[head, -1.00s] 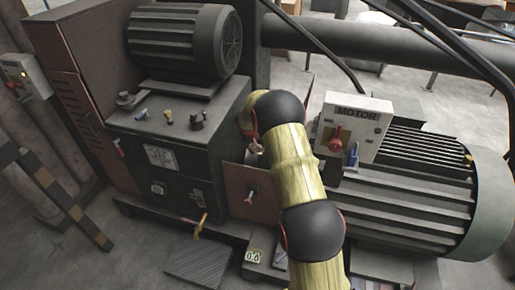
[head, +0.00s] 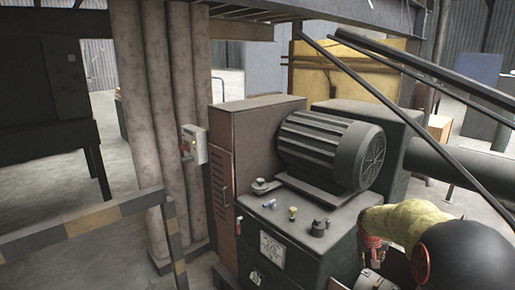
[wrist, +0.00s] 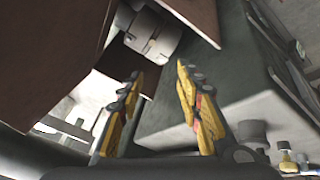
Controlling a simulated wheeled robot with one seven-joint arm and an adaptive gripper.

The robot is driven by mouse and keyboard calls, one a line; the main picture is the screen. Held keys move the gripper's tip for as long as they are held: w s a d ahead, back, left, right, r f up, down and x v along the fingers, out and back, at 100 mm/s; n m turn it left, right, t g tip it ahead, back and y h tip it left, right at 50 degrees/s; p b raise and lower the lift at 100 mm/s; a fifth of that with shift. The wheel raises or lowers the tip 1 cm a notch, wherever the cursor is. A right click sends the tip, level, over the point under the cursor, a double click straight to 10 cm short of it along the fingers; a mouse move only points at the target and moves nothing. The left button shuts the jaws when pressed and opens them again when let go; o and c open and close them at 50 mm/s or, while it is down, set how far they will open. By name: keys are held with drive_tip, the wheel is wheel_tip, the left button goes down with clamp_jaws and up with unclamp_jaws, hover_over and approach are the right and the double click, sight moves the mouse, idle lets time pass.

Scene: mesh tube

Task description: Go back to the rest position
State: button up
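My gripper (wrist: 158,108) shows in the wrist view with its two yellow-and-black fingers apart and nothing between them. Beyond the fingers are a dark machine block and a brown panel (wrist: 50,40); a light grey rounded part (wrist: 152,32) is near the top. In the head view my yellow and black arm is at the lower right, beside the machine, and the gripper's fingers are hidden there. I cannot tell from the frames whether the gripper touches anything.
The machine (head: 290,235) with a ribbed motor (head: 330,150) on top stands at centre right. A brown cabinet (head: 250,140), a switch box (head: 194,145), grey pipes (head: 165,110) and a striped barrier (head: 90,222) are to its left. Open floor lies behind the barrier.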

drive_tip(key=s+a+r+y, duration=0.1)
drive_tip(key=s+a+r, duration=0.5)
drive_tip(key=s+r, duration=0.25)
drive_tip(key=s+a+r, duration=0.6)
drive_tip(key=s+r, duration=0.1)
drive_tip(key=s, duration=0.2)
drive_tip(key=s+a+y, duration=0.1)
drive_tip(key=s+a, duration=0.2)
drive_tip(key=s, duration=0.4)
drive_tip(key=s+a+n+t+y, duration=0.1)
drive_tip(key=s+a, duration=0.2)
drive_tip(key=s, duration=0.5)
drive_tip(key=s+a+n+p, duration=0.1)
drive_tip(key=s+a, duration=0.3)
drive_tip(key=s, duration=0.3)
drive_tip(key=shift+s+y, duration=0.15)
drive_tip(key=shift+y, duration=0.25)
drive_tip(key=shift+d+r, duration=0.1)
